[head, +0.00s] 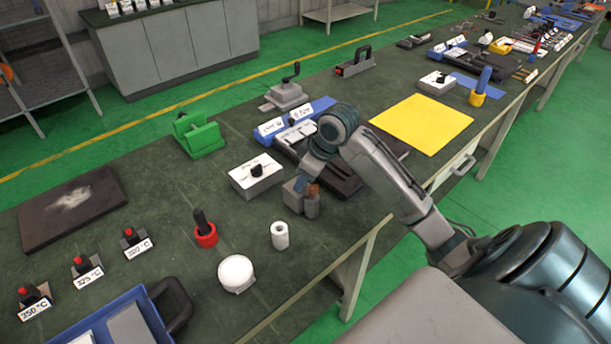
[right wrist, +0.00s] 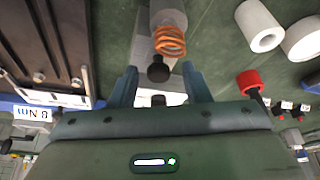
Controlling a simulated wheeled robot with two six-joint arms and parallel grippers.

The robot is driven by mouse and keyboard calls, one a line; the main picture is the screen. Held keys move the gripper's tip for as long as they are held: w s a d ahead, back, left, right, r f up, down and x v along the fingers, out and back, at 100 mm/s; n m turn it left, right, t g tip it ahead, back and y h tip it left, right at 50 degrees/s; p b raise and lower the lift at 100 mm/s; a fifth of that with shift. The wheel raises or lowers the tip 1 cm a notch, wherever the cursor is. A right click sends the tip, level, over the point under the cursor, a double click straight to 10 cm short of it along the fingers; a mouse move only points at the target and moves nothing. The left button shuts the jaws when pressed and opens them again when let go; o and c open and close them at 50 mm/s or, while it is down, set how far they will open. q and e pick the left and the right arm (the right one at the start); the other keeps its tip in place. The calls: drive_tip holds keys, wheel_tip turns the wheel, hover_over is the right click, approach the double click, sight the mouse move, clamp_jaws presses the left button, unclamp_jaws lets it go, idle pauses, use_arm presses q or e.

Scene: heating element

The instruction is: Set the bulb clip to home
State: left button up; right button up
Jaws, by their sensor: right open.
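My right gripper (head: 303,186) is low over the bench, partly hidden by its own arm in the head view. In the right wrist view its two fingers (right wrist: 160,86) are spread apart. A dark round knob (right wrist: 158,70) shows between the fingertips, and I cannot tell whether they touch it. Just past it is a copper coil (right wrist: 170,42) on a grey cylinder; the coil also shows in the head view (head: 313,190), beside a grey block (head: 293,196). I cannot tell for sure which part is the bulb clip. My left gripper is not in view.
A white box with a black knob (head: 256,177) stands left of the gripper. A white hollow cylinder (head: 280,236), a round white piece (head: 236,273) and a red-collared tool (head: 205,232) stand nearer. A yellow sheet (head: 422,124) lies flat on the right.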

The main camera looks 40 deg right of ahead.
drive_tip(key=b+v, duration=0.1)
drive_tip(key=v, duration=0.9)
drive_tip(key=shift+s+r, duration=0.2)
drive_tip(key=shift+r, duration=0.15)
drive_tip(key=shift+d, duration=0.1)
